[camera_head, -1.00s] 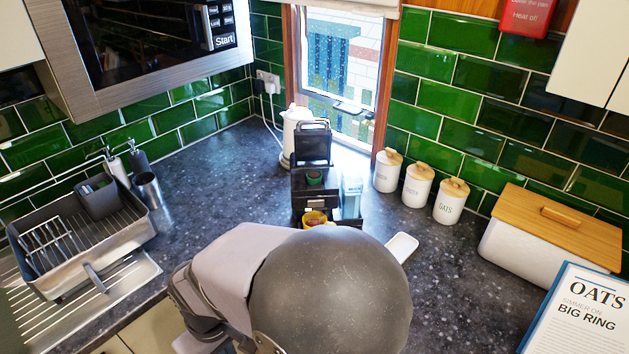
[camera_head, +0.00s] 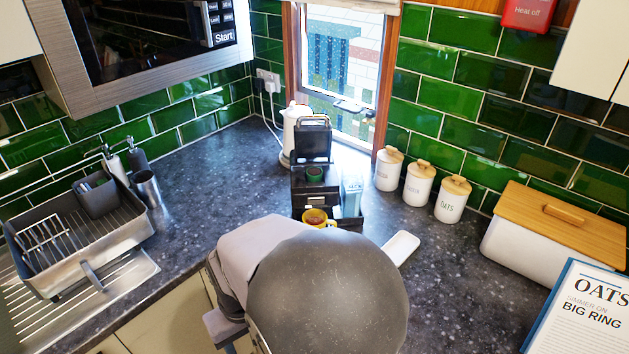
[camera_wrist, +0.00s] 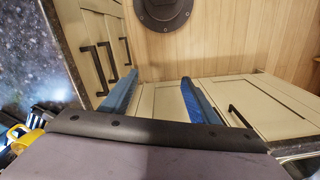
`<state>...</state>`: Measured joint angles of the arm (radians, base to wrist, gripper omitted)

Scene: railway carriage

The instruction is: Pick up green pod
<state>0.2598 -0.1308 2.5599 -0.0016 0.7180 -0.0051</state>
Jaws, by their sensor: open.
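A small green pod (camera_head: 314,173) sits in the upper part of a black coffee machine (camera_head: 299,194), below its raised black lid (camera_head: 313,141). A yellow mug (camera_head: 330,222) with brown contents stands at the machine's front, partly hidden by my arm. The mug also shows at the lower left edge of the wrist view (camera_wrist: 20,135). My gripper (camera_wrist: 161,82) is open, with its two blue fingers apart and nothing between them. It faces cream cupboard fronts and the wood floor, away from the pod. The pod does not show in the wrist view.
A white kettle (camera_head: 292,128) stands behind the machine, and a clear pale-blue container (camera_head: 351,193) at its right. White canisters (camera_head: 419,184), a bread bin (camera_head: 530,246) and a white spoon rest (camera_head: 402,246) are further right. A dish rack (camera_head: 80,245) is left. Counter between rack and machine is clear.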

